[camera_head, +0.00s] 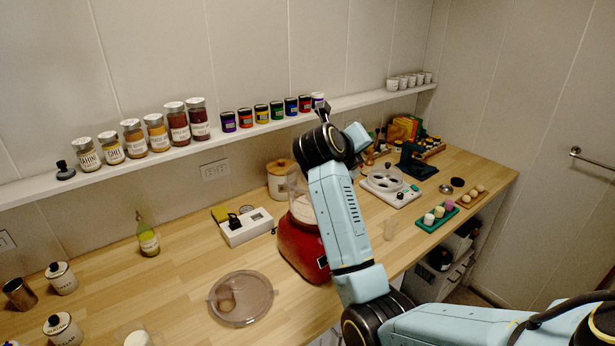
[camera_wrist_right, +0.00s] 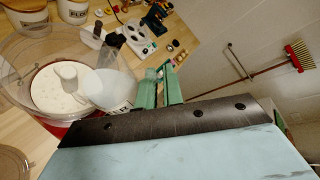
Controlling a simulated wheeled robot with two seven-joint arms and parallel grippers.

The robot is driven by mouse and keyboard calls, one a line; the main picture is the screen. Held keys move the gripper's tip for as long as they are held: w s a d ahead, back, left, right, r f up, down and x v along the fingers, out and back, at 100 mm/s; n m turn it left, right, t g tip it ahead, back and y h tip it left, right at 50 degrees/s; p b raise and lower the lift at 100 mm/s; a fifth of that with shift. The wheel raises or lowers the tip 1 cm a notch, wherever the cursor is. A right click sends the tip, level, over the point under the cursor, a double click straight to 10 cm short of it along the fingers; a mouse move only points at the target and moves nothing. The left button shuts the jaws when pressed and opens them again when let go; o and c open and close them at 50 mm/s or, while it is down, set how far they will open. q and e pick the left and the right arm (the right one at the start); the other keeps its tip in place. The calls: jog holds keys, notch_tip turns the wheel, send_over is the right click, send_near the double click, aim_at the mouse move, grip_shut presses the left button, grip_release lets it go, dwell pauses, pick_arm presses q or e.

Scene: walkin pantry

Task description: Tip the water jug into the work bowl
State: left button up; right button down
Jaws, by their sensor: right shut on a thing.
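The red food processor (camera_head: 303,246) stands on the counter with a clear work bowl (camera_head: 303,208), partly covered by my right arm. In the wrist view the work bowl (camera_wrist_right: 22,65) is seen from above, with white stuff and a pale central hub inside. My right gripper (camera_wrist_right: 162,88) has green fingers and is shut on the whitish, translucent water jug (camera_wrist_right: 108,90), which shows dark lettering. The jug overlaps the bowl's right side in this view. I cannot tell its exact tilt or whether water is flowing. In the head view my arm hides the jug. My left gripper is out of view.
A clear round lid (camera_head: 242,298) lies left of the processor. Jars line the wall shelf (camera_head: 240,132).

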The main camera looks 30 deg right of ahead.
jog(key=shift+w+a+f+n+g+h, duration=0.15)
jog(key=shift+w+a+n+g+h, duration=0.4)
jog(key=shift+w+n, duration=0.4)
dwell(1.7)
jog(key=shift+w+a+r+n+g+h+p, duration=0.3)
jog(key=shift+r+n+p, duration=0.2)
jog(key=shift+n+p, duration=0.25)
dwell(0.5)
jog(key=shift+w+a+r+n+h, duration=0.25)
jog(key=shift+w+a+n, duration=0.15)
jog(key=shift+w+a, duration=0.25)
